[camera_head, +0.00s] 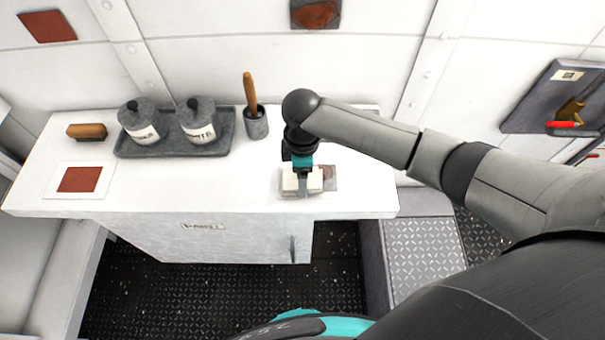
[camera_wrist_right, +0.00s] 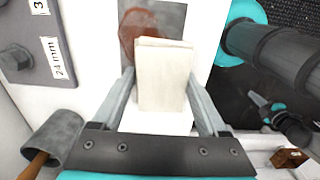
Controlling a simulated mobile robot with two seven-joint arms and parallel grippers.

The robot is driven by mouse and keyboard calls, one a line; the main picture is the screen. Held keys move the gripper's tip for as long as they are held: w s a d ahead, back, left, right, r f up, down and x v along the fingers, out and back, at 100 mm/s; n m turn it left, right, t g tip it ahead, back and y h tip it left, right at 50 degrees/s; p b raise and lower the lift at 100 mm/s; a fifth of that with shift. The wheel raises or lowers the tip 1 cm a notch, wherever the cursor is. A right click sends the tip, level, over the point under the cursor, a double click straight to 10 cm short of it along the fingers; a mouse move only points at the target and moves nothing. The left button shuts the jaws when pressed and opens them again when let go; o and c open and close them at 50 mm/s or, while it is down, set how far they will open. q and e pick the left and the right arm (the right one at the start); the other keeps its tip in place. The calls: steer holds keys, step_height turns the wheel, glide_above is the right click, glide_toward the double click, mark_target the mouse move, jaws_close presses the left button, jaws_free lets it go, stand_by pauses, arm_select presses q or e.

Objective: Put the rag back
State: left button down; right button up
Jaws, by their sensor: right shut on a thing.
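The rag (camera_head: 302,181) is a cream, block-like folded pad at the front right of the white counter. My right gripper (camera_head: 302,176) points down with its fingers shut on it. In the right wrist view the rag (camera_wrist_right: 163,78) sits between the two fingers of that gripper (camera_wrist_right: 162,100). A grey plate (camera_head: 331,184) with a reddish-brown smear lies beside and partly behind the rag. I cannot tell whether the rag touches it. A dark and teal part at the lower right of the wrist view looks like my left gripper (camera_wrist_right: 268,108); its fingers are unclear.
On the white counter (camera_head: 210,195), a grey tray (camera_head: 172,148) holds two lidded canisters. A pot (camera_head: 256,124) with a wooden-handled tool stands right of it. A brush (camera_head: 87,131) and a white card (camera_head: 59,192) with a red-brown square are at left. The counter's front middle is clear.

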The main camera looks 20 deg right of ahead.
steer(key=shift+f, duration=0.15)
steer(key=o, duration=1.1)
step_height(320, 180, up, 12)
steer(key=shift+r+p, duration=0.2)
steer(key=shift+p, duration=0.7)
